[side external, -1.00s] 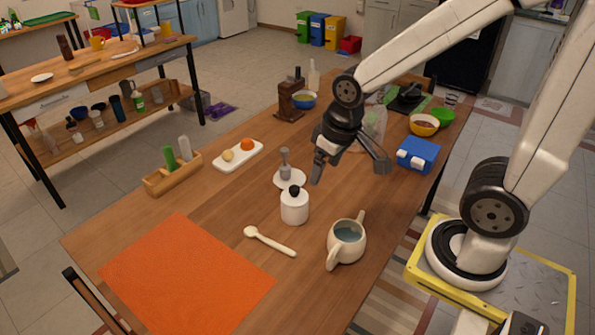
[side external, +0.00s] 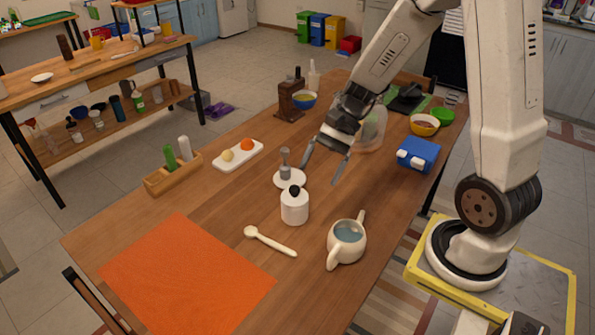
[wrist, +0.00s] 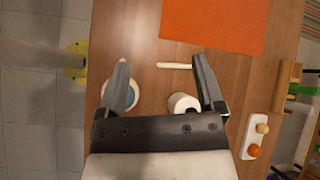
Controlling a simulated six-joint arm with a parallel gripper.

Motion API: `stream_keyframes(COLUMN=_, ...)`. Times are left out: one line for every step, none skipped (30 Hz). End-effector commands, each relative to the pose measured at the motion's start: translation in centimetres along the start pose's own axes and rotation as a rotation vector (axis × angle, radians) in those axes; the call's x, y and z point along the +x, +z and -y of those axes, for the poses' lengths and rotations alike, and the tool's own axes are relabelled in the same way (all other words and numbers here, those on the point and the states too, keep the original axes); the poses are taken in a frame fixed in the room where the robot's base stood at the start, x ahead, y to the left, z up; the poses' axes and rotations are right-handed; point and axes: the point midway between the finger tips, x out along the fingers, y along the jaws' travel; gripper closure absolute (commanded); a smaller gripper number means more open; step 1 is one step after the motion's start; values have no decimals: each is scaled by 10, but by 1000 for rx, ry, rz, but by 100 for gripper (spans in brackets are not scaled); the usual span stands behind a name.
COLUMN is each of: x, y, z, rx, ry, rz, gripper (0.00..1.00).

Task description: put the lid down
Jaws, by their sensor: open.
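A white jar (side external: 294,209) stands upright in the middle of the table, with a round black knob (side external: 294,190) at its top that looks like part of a lid. The jar also shows in the wrist view (wrist: 182,102), partly behind the right finger. Just behind it a grey upright piece (side external: 285,165) stands on a white disc (side external: 281,182); I cannot tell if this is a lid. My gripper (side external: 320,174) is open and empty, above the table behind and right of the jar. Its two fingers (wrist: 161,62) are spread wide in the wrist view.
A mug of liquid (side external: 346,244) stands right of the jar, and a pale spoon (side external: 270,241) lies in front. An orange mat (side external: 187,275) covers the near left. A white board (side external: 238,156) with two round items is at left, a blue box (side external: 418,154) at right.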

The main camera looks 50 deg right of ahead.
Motion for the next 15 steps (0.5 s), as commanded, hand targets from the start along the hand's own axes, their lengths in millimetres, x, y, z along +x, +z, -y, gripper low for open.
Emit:
stream_keyframes(x=-5, y=-7, z=5, rx=82, ry=-61, rz=52, gripper=13)
stream_keyframes(x=-8, y=-10, z=9, rx=127, ry=-101, rz=85, gripper=13)
stream_keyframes(x=-12, y=-15, z=15, rx=184, ry=-154, rz=129, gripper=13)
stream_keyframes(x=-16, y=-19, z=18, rx=228, ry=-195, rz=162, gripper=13)
stream_keyframes(x=-21, y=-23, z=23, rx=268, ry=-237, rz=195, gripper=13)
stream_keyframes(x=-28, y=-29, z=28, rx=318, ry=-293, rz=238, gripper=13)
stream_keyframes(x=-33, y=-34, z=31, rx=355, ry=-335, rz=272, gripper=13)
stream_keyframes(x=-38, y=-39, z=34, rx=388, ry=-377, rz=303, gripper=13)
stream_keyframes(x=-46, y=-46, z=38, rx=427, ry=-430, rz=342, gripper=13)
stream_keyframes(x=-52, y=-51, z=40, rx=456, ry=-470, rz=370, gripper=13)
stream_keyframes(x=-57, y=-56, z=42, rx=479, ry=-505, rz=395, gripper=13)
stream_keyframes(x=-64, y=-62, z=45, rx=507, ry=-552, rz=428, gripper=13)
stream_keyframes(x=-70, y=-67, z=46, rx=527, ry=-585, rz=450, gripper=13)
stream_keyframes(x=-75, y=-72, z=47, rx=546, ry=-619, rz=473, gripper=13)
stream_keyframes(x=-82, y=-78, z=48, rx=566, ry=-660, rz=499, gripper=13)
